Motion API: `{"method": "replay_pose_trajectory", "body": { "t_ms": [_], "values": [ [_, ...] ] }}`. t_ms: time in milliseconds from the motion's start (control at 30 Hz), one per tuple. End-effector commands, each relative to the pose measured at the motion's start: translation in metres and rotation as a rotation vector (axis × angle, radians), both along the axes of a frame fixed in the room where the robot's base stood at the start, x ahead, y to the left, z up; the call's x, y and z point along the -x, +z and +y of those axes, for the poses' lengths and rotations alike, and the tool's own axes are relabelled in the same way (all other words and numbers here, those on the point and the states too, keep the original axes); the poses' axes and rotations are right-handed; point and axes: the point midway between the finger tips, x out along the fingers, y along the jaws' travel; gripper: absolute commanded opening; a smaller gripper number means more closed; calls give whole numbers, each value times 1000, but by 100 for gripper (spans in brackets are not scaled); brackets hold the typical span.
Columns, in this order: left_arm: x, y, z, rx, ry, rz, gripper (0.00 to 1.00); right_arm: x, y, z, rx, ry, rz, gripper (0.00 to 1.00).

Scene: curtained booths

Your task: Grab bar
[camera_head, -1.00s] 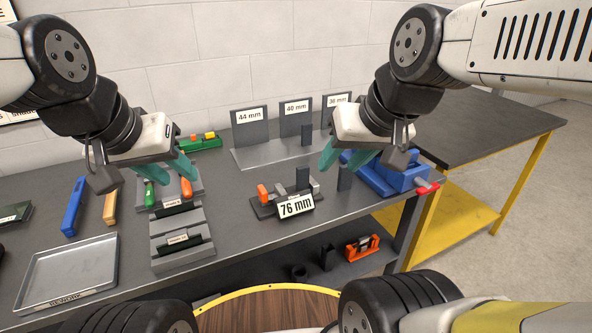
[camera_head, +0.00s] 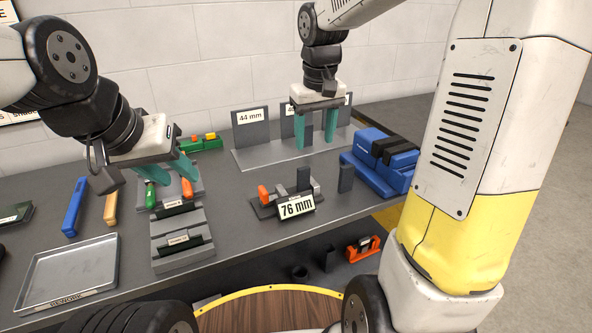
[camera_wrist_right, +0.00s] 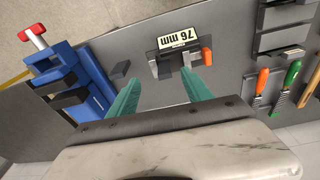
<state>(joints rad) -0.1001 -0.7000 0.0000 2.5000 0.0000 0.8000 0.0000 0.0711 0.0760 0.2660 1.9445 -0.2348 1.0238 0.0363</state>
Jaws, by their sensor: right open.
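My right gripper (camera_head: 316,145) is open, its teal fingers pointing down at the stand of size plates. A short dark upright bar (camera_head: 308,137) on that stand shows close to the left finger; I cannot tell whether it is between the fingers. A second dark bar (camera_head: 346,178) stands on the bench, and it also shows in the right wrist view (camera_wrist_right: 121,70). A third dark bar (camera_head: 303,178) stands in the gauge fixture labelled 76 mm (camera_head: 296,207). My left gripper (camera_head: 168,178) is open over the tool rack with green and orange handles.
A blue vise (camera_head: 378,168) stands right of the bars. The size-plate stand (camera_head: 255,158) is behind. A grey tray (camera_head: 70,270), a blue-handled tool (camera_head: 74,206) and a rack block (camera_head: 180,240) are to the left. An orange device (camera_head: 363,247) sits on the lower shelf.

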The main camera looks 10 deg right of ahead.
Motion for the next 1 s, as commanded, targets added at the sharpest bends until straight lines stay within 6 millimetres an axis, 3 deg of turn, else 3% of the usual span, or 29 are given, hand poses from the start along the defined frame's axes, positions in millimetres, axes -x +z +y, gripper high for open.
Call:
{"method": "replay_pose_trajectory", "body": {
  "t_ms": [100,300,667,1000],
  "values": [
    [0,0,0,0,0,0,36,-34,-28,6,7,29,73,58],
    [0,0,0,0,0,0,36,-62,-56,10,8,53,134,58],
    [0,0,0,0,0,0,36,-65,-92,12,7,57,146,58],
    [0,0,0,0,0,0,36,-63,-136,14,7,56,145,58]
  ]
}}
